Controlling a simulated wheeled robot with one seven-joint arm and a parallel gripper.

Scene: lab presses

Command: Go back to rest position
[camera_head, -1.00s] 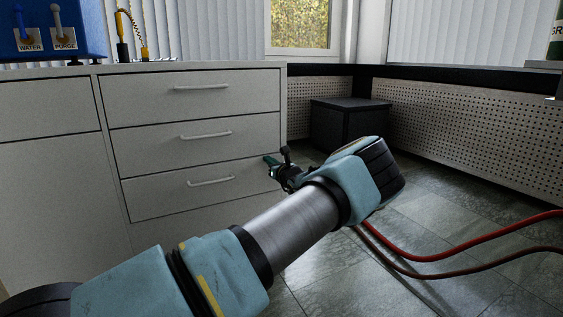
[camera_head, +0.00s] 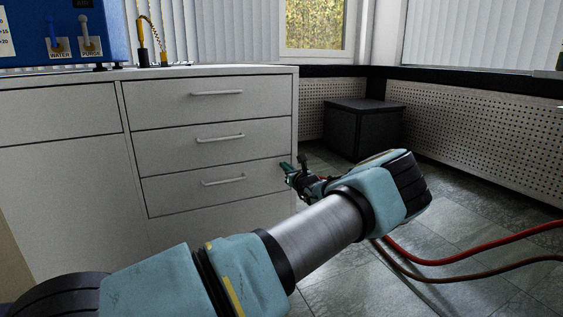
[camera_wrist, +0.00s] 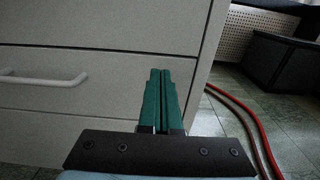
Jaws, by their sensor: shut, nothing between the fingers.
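My gripper (camera_head: 286,168) shows in the head view at the end of my blue and grey arm, in front of the right edge of the drawer cabinet (camera_head: 225,205). In the wrist view its two green fingers (camera_wrist: 160,75) lie side by side, shut, with nothing between them. The fingers point toward the cabinet's corner, and I cannot tell the exact distance to it. A drawer handle (camera_wrist: 45,80) is to the left of the fingers in the wrist view.
A blue unit (camera_head: 50,25) with WATER and PURGE levers stands on the cabinet top. A black box (camera_head: 365,128) is on the floor by the perforated panels (camera_head: 480,135). Red hoses (camera_head: 470,258) cross the tiled floor at right. Open floor lies around them.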

